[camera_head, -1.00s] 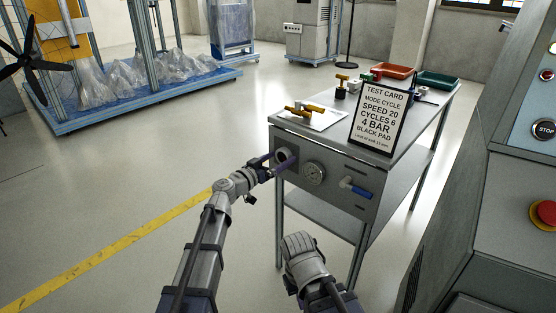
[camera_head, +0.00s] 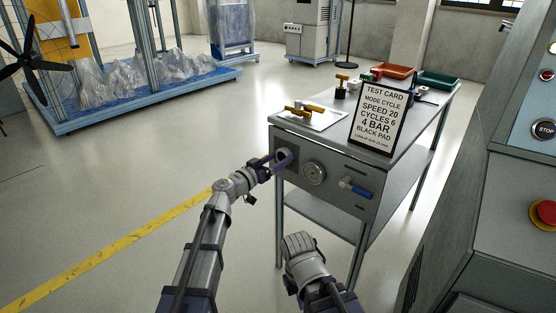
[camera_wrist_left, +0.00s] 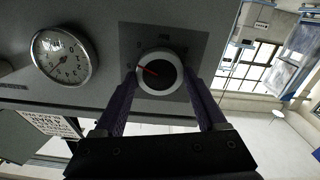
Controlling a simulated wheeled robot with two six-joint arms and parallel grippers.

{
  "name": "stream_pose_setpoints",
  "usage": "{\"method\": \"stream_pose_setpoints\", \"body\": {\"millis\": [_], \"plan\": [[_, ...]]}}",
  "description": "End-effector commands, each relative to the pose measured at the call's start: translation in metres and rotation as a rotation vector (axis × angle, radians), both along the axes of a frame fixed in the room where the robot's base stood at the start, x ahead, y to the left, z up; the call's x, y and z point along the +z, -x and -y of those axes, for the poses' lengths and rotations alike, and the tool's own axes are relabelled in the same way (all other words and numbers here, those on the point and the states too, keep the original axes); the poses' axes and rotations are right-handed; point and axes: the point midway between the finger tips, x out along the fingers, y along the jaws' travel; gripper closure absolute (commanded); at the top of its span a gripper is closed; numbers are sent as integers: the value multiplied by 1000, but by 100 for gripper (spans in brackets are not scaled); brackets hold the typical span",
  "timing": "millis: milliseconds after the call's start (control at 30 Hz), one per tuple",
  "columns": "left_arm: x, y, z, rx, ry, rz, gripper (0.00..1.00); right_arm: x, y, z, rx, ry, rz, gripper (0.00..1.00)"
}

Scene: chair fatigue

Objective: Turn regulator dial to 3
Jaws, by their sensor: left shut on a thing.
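The regulator dial (camera_wrist_left: 161,73) is a round dark knob with a pale rim and a red pointer line, set on a square plate on the grey bench front. In the left wrist view, the two fingers of my left gripper (camera_wrist_left: 161,84) sit on opposite sides of it, shut on it. The plate's markings are too small to read surely. In the head view, my left gripper (camera_head: 279,164) reaches the panel's left end and partly hides the dial (camera_head: 283,153). My right arm shows low in the head view, but its jaws do not.
A round gauge (camera_head: 314,173) is beside the dial, with a blue-handled valve (camera_head: 355,188) to its right. The bench top (camera_head: 333,138) holds a test card (camera_head: 381,117) reading 4 BAR, brass-coloured parts and trays. A machine with a red button (camera_head: 545,214) stands at right.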

Motion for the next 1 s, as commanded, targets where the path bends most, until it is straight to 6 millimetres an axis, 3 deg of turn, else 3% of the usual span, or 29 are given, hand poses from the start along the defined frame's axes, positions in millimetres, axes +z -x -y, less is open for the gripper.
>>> {"method": "stream_pose_setpoints", "body": {"millis": [367,1000], "plan": [[0,0,0,-1,148,-127,82,0,0,0,0,0,0,100],[-2,-1,-2,0,606,-523,82,-2,0,0,0,0,0,100]]}}
